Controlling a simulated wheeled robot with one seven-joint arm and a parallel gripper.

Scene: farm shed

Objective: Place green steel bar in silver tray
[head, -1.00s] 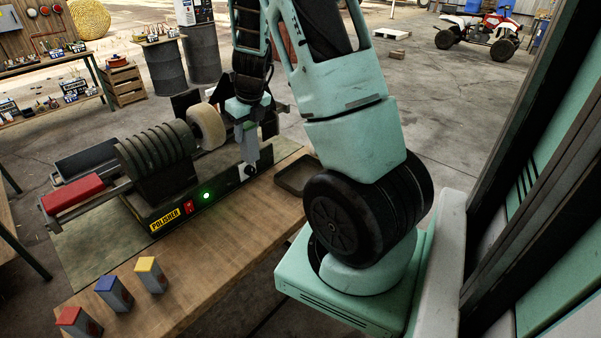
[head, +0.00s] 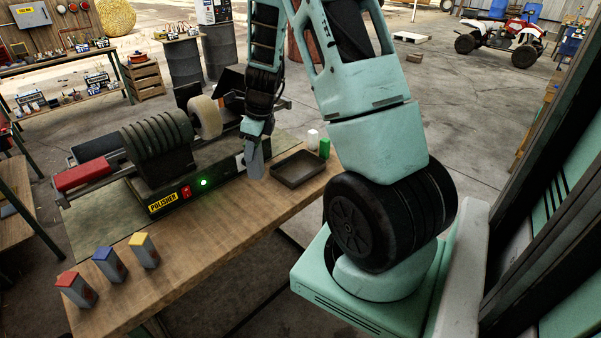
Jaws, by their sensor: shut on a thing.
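My gripper (head: 256,138) points down and is shut on a grey steel bar (head: 254,163). The bar hangs nearly upright at the right end of the polisher, just left of the tray. Its upper end is hidden in the jaws, and I see no green on it. The tray (head: 276,178) is shallow, looks dark grey and lies empty on the bench to the right of the bar. A small green block (head: 324,148) stands behind the tray's right corner, beside a white one (head: 313,138).
The polisher (head: 165,180), with a pale wheel (head: 206,117) and a lit green lamp, fills the bench's left part. Grey bars with red (head: 75,290), blue (head: 110,264) and yellow (head: 144,250) tops stand at the front left. The wooden bench (head: 215,240) is clear in front.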

